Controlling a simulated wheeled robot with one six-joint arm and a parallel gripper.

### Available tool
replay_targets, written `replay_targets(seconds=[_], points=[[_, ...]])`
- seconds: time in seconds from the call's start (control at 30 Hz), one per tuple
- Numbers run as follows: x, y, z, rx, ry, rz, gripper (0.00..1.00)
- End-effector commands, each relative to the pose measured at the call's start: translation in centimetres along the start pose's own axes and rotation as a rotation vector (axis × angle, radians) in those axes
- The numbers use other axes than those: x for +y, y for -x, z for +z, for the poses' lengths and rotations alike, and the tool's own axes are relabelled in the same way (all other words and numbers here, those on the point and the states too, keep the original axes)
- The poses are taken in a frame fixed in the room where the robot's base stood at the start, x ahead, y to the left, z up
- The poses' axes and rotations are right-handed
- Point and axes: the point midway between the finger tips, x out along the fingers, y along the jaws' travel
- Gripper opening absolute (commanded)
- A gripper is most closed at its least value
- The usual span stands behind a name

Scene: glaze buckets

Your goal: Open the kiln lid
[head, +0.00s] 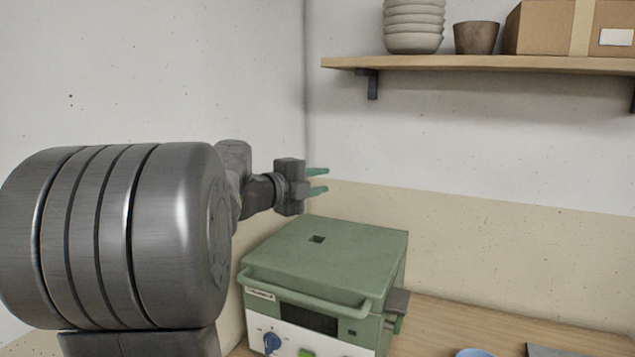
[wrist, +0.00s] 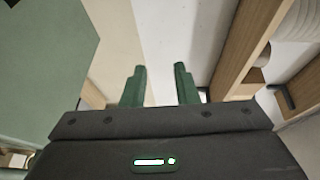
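The green kiln (head: 270,300) stands on the wooden worktop in the head view. Its flat green lid (head: 345,255) is shut, with a small dark square hole in the top and a green bar handle (head: 300,296) along the front edge. Part of the lid also shows at the left of the wrist view (wrist: 50,60). My gripper (head: 318,180) is above the back of the lid, apart from it, with its fingers pointing right. In the wrist view its green fingers (wrist: 160,85) are spread with nothing between them.
A wooden shelf (head: 480,64) on the wall holds stacked bowls (head: 413,27), a brown pot (head: 476,38) and a cardboard box (head: 545,27). A blue round item (head: 474,353) and a dark flat item (head: 555,350) lie on the worktop (head: 450,325) right of the kiln.

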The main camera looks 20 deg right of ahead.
Motion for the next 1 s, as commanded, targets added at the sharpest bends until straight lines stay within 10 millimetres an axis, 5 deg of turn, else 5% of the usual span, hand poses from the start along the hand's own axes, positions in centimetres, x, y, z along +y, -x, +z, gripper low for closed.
replay_targets(seconds=[0.23,0.7,1.0], points=[[0.0,1.5,0.1,-0.004,0.0,-0.001,0.27],[0.1,10.6,0.1,-0.005,-0.001,-0.001,0.27],[0.0,13.5,0.0,-0.001,0.0,0.0,0.27]])
